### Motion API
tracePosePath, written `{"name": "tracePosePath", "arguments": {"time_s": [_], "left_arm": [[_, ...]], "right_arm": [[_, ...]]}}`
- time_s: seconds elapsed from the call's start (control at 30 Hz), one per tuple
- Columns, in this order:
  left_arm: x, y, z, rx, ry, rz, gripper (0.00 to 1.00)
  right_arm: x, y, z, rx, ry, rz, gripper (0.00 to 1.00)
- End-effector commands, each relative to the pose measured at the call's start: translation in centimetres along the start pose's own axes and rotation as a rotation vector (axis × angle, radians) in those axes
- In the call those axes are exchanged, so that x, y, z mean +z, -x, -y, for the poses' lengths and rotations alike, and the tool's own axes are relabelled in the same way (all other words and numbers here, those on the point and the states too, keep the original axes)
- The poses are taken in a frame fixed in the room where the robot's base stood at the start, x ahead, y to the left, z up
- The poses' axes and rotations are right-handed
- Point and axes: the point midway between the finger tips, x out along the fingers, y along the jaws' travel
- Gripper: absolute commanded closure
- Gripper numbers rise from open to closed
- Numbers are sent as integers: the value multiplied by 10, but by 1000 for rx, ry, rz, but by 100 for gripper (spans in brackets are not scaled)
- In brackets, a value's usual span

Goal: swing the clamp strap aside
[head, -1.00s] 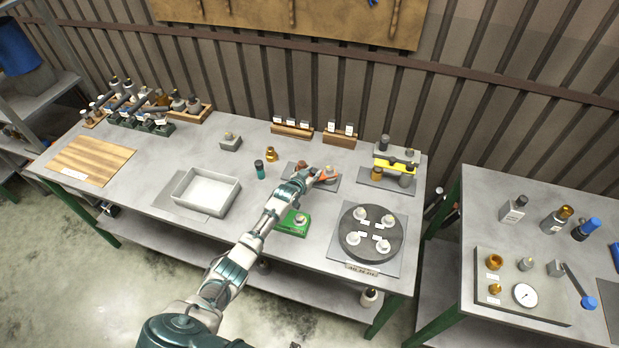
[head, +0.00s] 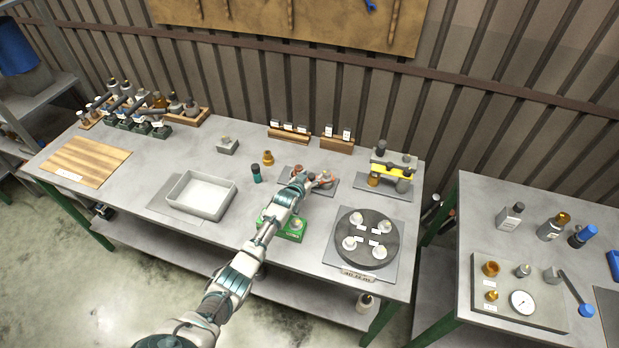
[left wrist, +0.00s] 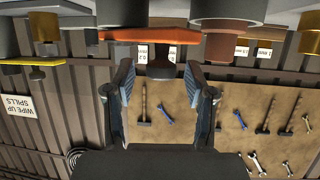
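The orange-red clamp strap (left wrist: 150,36) runs across the top of the left wrist view, with a dark knob (left wrist: 161,66) hanging from it in that picture. In the head view the strap (head: 324,183) is small and partly hidden beside my gripper, over a grey plate (head: 329,187) on the bench. My left gripper (left wrist: 159,78) is open, its two fingers spread to either side of the knob in the picture. I cannot tell whether either finger touches it. The same gripper (head: 303,181) is at the plate in the head view. My right gripper is not in view.
A green fixture (head: 293,231) lies below my left forearm. A round dark turntable (head: 345,258) with several grey pieces is to the right. A yellow-barred stand (head: 392,172), a teal bottle (head: 257,174) and a brass piece (head: 268,158) stand nearby. A grey tray (head: 225,207) is left.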

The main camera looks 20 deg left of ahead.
Motion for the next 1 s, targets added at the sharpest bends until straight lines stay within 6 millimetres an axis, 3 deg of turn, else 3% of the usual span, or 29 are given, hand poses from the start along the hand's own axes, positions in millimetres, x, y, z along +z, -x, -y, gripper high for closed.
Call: {"name": "tracePosePath", "arguments": {"time_s": [0.27, 0.7, 1.0], "left_arm": [[-8, 4, 2, -1, 1, 0, 45], [-82, 32, 2, 1, 2, 0, 45], [-91, 36, 2, 1, 2, 2, 45]], "right_arm": [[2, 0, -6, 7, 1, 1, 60], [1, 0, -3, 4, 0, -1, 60], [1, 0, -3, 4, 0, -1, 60]]}}
